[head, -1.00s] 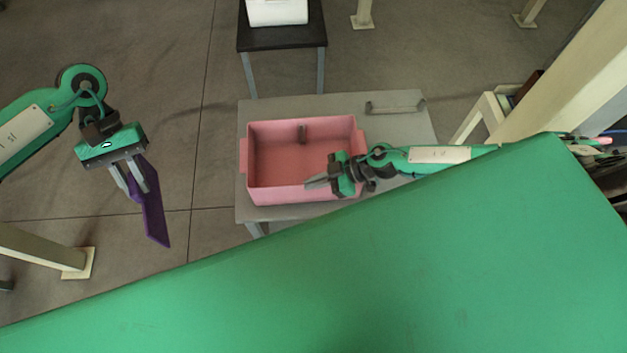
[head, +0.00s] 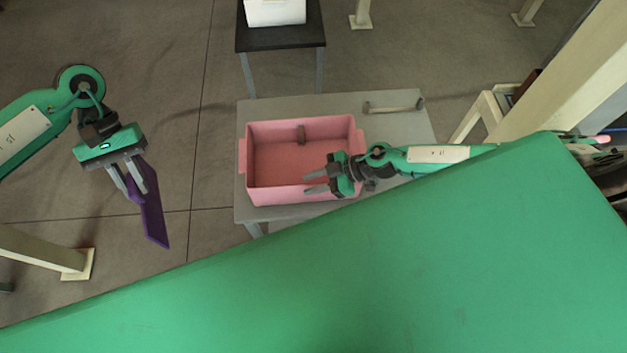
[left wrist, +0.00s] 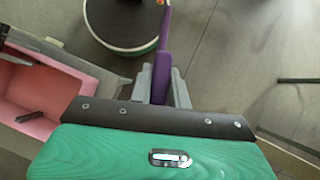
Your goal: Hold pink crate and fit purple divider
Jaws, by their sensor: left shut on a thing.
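The pink crate (head: 262,194) stands on a grey table, its open top facing up. A small dark slotted piece shows inside its far wall. The purple divider (head: 153,211) is a flat panel, held off to the left of the table, above the floor. My left gripper (head: 136,192) is shut on the divider, which also shows in the left wrist view (left wrist: 166,40). My right gripper (head: 314,181) is at the crate's near right corner, its fingers spread apart over the crate's interior with nothing between them. Whether it touches the crate's wall, I cannot tell.
The grey table (head: 395,127) carries a bar-like handle piece (head: 393,107) at its back right. A dark stand (head: 281,38) with a white container (head: 276,12) is behind it. A beige post (head: 570,75) rises at the right. The floor between divider and table is clear.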

